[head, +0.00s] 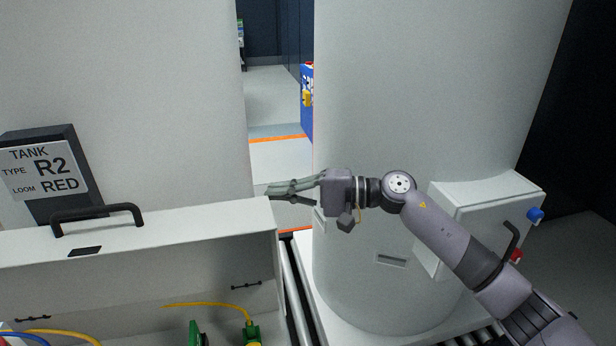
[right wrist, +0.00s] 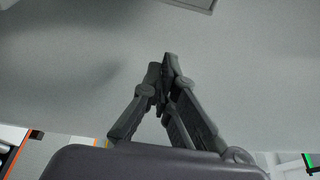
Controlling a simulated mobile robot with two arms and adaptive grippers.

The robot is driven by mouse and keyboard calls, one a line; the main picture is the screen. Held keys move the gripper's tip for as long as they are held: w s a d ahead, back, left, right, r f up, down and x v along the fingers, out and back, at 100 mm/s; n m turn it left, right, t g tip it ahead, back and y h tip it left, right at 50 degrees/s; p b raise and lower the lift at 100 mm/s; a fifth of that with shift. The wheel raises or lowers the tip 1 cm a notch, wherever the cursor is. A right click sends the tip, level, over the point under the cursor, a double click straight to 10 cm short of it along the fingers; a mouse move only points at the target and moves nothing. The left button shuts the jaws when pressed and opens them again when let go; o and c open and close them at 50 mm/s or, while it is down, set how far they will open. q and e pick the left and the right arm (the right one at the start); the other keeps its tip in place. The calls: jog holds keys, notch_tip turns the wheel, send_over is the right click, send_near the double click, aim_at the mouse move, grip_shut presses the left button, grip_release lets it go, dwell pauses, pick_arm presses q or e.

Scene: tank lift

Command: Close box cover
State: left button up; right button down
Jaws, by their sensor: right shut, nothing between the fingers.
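A white box (head: 262,300) stands open at the lower left of the head view, with cables inside. Its cover (head: 190,222) seems to be the raised white panel with a black handle (head: 97,216) on it; the hinge is not clear. My right gripper (head: 271,193) is at the cover's upper right corner, fingers pointing left. It is shut and empty; whether it touches the cover I cannot tell. In the right wrist view its fingers (right wrist: 166,65) meet in front of a plain grey-white surface. My left gripper is out of view.
A white tank (head: 120,100) with an R2 RED sign (head: 50,172) stands behind the box. Another tank (head: 410,100) stands on the right, with a white box (head: 485,215) on its side. A narrow gap lies between the tanks. Yellow cable (head: 210,304) and green connectors (head: 250,334) lie inside the open box.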

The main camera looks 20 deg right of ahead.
pick_arm(q)
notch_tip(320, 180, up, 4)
jog(key=p, duration=0.2)
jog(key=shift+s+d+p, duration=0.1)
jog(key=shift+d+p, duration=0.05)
jog(key=shift+p, duration=0.25)
pick_arm(e)
jog(key=s, duration=0.3)
jog(key=shift+s+a+r, duration=0.25)
jog(key=shift+s+r, duration=0.1)
jog(key=shift+s, duration=0.05)
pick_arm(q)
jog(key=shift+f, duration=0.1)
pick_arm(e)
jog(key=shift+w, duration=0.1)
